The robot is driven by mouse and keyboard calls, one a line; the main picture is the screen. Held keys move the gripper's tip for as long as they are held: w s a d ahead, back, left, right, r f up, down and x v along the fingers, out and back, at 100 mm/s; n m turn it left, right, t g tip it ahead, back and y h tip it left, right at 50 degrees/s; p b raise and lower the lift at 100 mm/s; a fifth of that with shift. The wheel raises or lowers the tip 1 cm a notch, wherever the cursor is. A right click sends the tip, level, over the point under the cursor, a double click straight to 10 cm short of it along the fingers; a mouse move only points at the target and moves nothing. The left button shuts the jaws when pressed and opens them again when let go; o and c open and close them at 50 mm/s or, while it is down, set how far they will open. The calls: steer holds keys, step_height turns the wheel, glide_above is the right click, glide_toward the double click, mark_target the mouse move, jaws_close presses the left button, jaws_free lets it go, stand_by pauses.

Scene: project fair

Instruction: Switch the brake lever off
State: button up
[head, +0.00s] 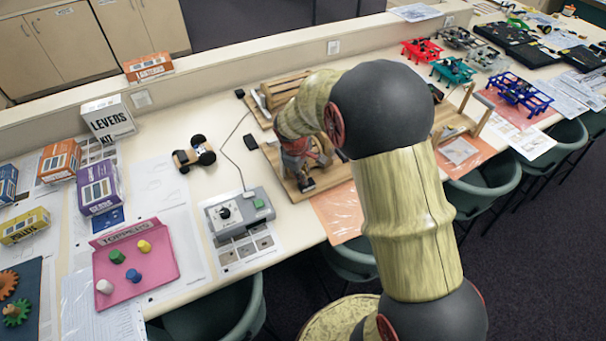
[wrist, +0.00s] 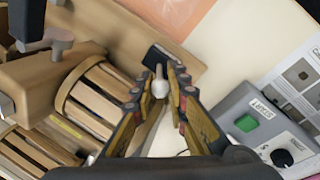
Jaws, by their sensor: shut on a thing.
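My gripper (wrist: 161,92) is over the wooden machine model, with its fingers closed around a pale rounded knob (wrist: 160,78), which looks like the end of the brake lever. The lever's shaft below the knob is mostly hidden by the fingers. The model has a slatted wooden drum (wrist: 96,98) to the left of my fingers and a wooden base board (wrist: 140,32). In the head view my gripper (head: 301,172) is low over the same base board (head: 328,180), partly covered by my arm.
A grey control box (head: 238,212) with a green START button (wrist: 246,123) and a dial stands beside the model. A pink tray (head: 165,272) with several pegs, a small wheeled cart (head: 194,153) and a LEVERS KIT box (head: 108,118) are on the left. A low wall runs behind.

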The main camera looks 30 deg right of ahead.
jaws_close()
steer(key=shift+a+f+h+b, duration=0.3)
steer(key=shift+h+b, duration=0.3)
steer(key=shift+b, duration=0.55)
steer(key=shift+r+h+b, duration=0.1)
steer(key=shift+h+b, duration=0.2)
steer(key=shift+b, duration=0.2)
steer(key=o, duration=0.7)
jaws_free()
steer(key=shift+c, duration=0.2)
steer(key=shift+a+r, duration=0.1)
steer(key=shift+r, duration=0.05)
steer(key=v, duration=1.1)
steer(key=shift+a+r, duration=0.2)
steer(key=shift+r, duration=0.15)
